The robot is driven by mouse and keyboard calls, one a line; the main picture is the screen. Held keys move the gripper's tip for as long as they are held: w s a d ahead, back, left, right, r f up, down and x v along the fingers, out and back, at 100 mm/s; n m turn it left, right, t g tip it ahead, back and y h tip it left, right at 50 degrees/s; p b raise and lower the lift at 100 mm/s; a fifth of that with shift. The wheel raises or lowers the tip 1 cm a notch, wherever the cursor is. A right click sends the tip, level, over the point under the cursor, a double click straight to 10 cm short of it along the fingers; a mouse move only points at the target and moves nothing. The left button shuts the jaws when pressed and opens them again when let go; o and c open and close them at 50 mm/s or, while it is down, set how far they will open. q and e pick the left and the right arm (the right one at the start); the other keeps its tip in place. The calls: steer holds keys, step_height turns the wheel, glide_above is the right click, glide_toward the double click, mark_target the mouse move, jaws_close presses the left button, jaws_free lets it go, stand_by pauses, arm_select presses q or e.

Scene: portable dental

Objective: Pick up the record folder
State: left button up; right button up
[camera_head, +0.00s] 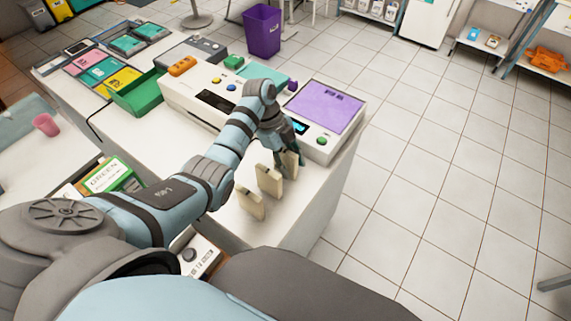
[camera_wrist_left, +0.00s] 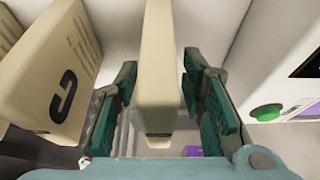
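Several cream record folders stand upright in a row on the white counter. In the head view one is at the front (camera_head: 250,204), one in the middle (camera_head: 269,180) and one at the back (camera_head: 291,166). My left gripper (camera_head: 287,153) is over the back one. In the left wrist view this folder (camera_wrist_left: 157,85) stands between the two green finger pads of my left gripper (camera_wrist_left: 158,72), with narrow gaps on both sides. The gripper looks open around it. A folder marked "C" (camera_wrist_left: 75,75) stands to the left, outside the fingers. My right gripper is not in view.
A green tray (camera_head: 137,95) lies farther left. The tiled floor to the right is clear.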

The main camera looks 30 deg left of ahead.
arm_select(q)
steer(key=shift+s+r, duration=0.1)
jaws_close()
